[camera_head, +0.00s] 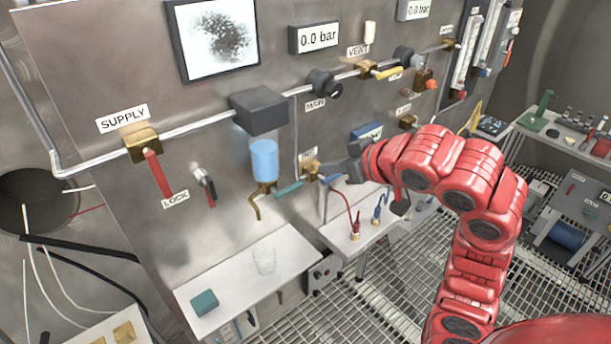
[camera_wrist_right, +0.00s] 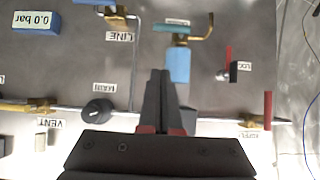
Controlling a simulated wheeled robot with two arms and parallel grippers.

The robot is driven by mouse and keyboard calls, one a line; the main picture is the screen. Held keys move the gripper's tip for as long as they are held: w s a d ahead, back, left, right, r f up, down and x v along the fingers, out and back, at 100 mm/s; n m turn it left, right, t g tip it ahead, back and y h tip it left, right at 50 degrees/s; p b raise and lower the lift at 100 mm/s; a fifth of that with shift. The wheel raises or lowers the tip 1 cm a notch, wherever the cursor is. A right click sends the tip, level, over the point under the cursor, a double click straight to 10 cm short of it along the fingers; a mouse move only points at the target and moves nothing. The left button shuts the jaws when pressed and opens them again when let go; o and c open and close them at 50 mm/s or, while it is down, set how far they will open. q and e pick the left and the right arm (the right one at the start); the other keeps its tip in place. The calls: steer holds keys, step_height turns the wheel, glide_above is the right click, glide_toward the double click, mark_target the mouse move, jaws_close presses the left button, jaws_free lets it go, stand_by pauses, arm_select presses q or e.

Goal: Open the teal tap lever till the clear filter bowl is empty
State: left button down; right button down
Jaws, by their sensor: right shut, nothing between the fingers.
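The filter bowl (camera_head: 264,160) hangs under a dark grey filter housing (camera_head: 260,111) and looks filled with blue. Below it, the teal tap lever (camera_head: 289,189) points right from a brass tap with a downturned spout (camera_head: 257,206). In the right wrist view, which is upside down, the bowl (camera_wrist_right: 179,66) and the teal lever (camera_wrist_right: 171,28) show just beyond the fingers. My right gripper (camera_head: 352,163) is to the right of the lever, apart from it. Its fingers (camera_wrist_right: 160,74) are shut and empty. My left gripper is not in view.
The red SUPPLY lever (camera_head: 158,174) is further left.

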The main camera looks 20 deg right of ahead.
steer(key=shift+a, duration=0.1)
steer(key=s+f+p+x, duration=0.1)
steer(key=p+x, duration=0.3)
steer(key=x, duration=0.8)
steer(key=shift+f+p, duration=0.35)
steer(key=shift+f, duration=0.5)
steer(key=shift+w, duration=0.15)
